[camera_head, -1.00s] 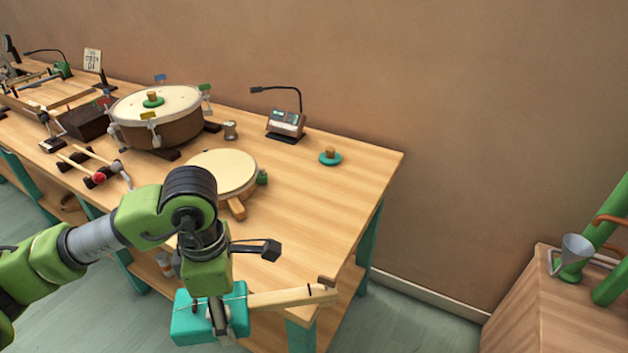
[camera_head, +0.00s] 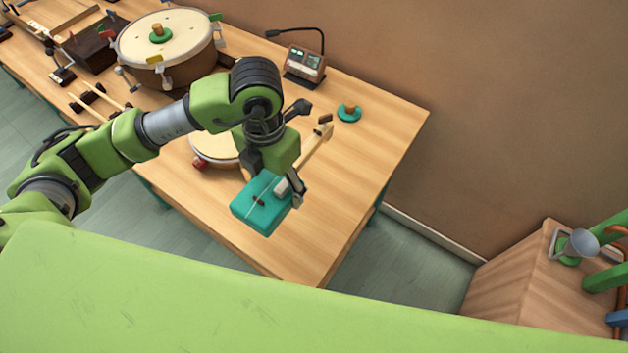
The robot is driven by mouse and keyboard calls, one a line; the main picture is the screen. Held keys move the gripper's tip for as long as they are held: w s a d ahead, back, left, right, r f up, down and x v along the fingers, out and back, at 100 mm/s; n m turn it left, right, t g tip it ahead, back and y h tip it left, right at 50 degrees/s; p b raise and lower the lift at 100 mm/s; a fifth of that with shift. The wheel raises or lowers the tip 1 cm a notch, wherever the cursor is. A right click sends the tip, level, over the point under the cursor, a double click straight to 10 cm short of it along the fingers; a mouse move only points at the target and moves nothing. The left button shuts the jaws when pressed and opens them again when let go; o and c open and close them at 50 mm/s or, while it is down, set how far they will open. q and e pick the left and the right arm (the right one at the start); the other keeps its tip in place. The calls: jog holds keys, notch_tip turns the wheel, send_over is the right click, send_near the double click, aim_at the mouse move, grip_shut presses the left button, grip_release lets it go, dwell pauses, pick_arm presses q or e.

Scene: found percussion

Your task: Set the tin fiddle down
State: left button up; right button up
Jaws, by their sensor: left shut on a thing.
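The tin fiddle (camera_head: 258,210) has a teal box body and a pale wooden neck that points up and to the right. My left gripper (camera_head: 292,187) is shut on it near where the neck meets the body. The fiddle is over the right part of the wooden workbench (camera_head: 370,165). I cannot tell whether it touches the bench top. The arm hides part of the neck. My right gripper is out of view.
A frame drum (camera_head: 212,150) lies partly hidden behind my left arm. A large drum (camera_head: 170,65) stands farther back. A small meter with a lamp (camera_head: 304,64) and a teal knobbed disc (camera_head: 349,113) sit near the wall. The bench's right end is clear.

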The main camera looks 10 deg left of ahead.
pick_arm(q)
jog(key=p, duration=0.2)
send_over(311, 199)
jog(key=f, duration=0.6)
jog(key=shift+s+a, duration=0.25)
jog(key=shift+s, duration=0.1)
jog(key=shift+w+d+f, duration=0.2)
jog(key=shift+w+f, duration=0.1)
jog(key=shift+f, duration=0.2)
notch_tip(311, 199, down, 3)
jog(key=shift+w+d+r+p, duration=0.1)
jog(key=shift+d+p, duration=0.05)
jog(key=shift+p, duration=0.4)
jog(key=shift+f, duration=0.3)
jog(key=shift+f, duration=0.1)
jog(key=shift+f, duration=0.15)
jog(key=o, duration=1.3)
